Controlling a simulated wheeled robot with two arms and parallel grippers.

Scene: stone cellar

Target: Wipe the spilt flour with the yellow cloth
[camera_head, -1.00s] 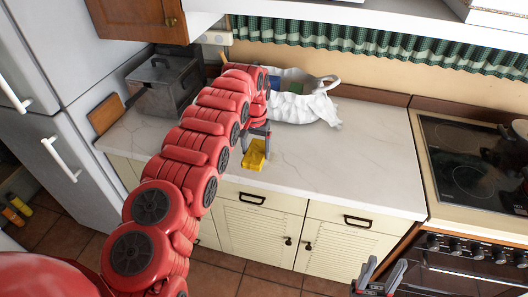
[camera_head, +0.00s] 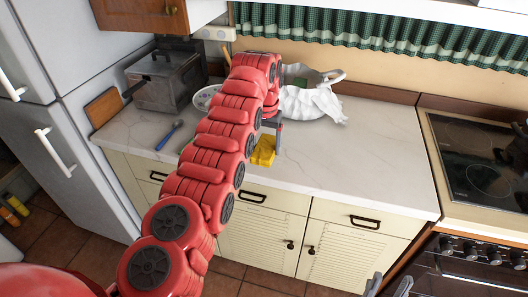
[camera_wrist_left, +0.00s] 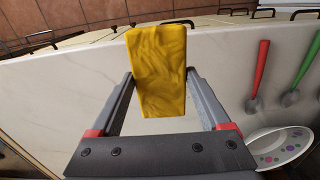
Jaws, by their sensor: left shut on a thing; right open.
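The yellow cloth (camera_head: 263,151) is in my left gripper (camera_head: 272,128), low over the front part of the pale marble counter. In the left wrist view the cloth (camera_wrist_left: 158,85) sits between the two fingers of the shut gripper (camera_wrist_left: 157,76). I cannot tell whether its lower end touches the counter. I cannot make out the spilt flour in either view; my left arm covers part of the counter. My right gripper (camera_head: 388,286) is open and empty at the bottom edge of the head view, in front of the counter.
A blue spoon (camera_head: 170,135), a dotted bowl (camera_wrist_left: 280,148), a metal pot (camera_head: 166,82) and a white crumpled cloth (camera_head: 312,103) are on the counter. The wrist view shows red (camera_wrist_left: 258,75) and green (camera_wrist_left: 308,65) utensils. The counter's right part is bare, left of the stove (camera_head: 480,165).

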